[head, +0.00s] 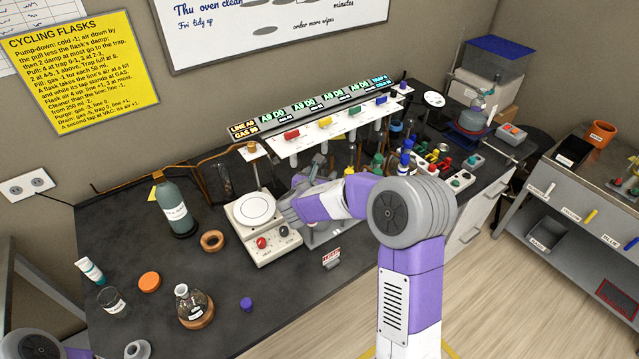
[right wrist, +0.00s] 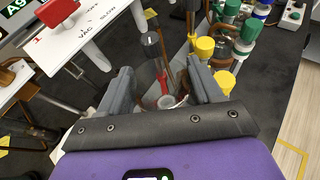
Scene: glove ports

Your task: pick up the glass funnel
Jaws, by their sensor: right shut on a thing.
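My right gripper (right wrist: 164,88) reaches over the bench beside the white hotplate (head: 257,225), among the glassware under the valve rack. In the right wrist view its two grey fingers stand either side of a clear glass piece (right wrist: 153,75), which looks like the glass funnel, and they are shut on it. The glass is see-through and its outline is hard to make out; a red part shows at or behind it. In the head view my right gripper (head: 300,198) and forearm hide the held piece. My left gripper is out of view.
The valve rack (head: 335,127) stands just behind my right gripper. Coloured bottles and clamps crowd the right. A dark bottle (head: 175,205), a round flask (head: 193,306) and a beaker (head: 112,301) stand on the left. The front-left bench has bare room.

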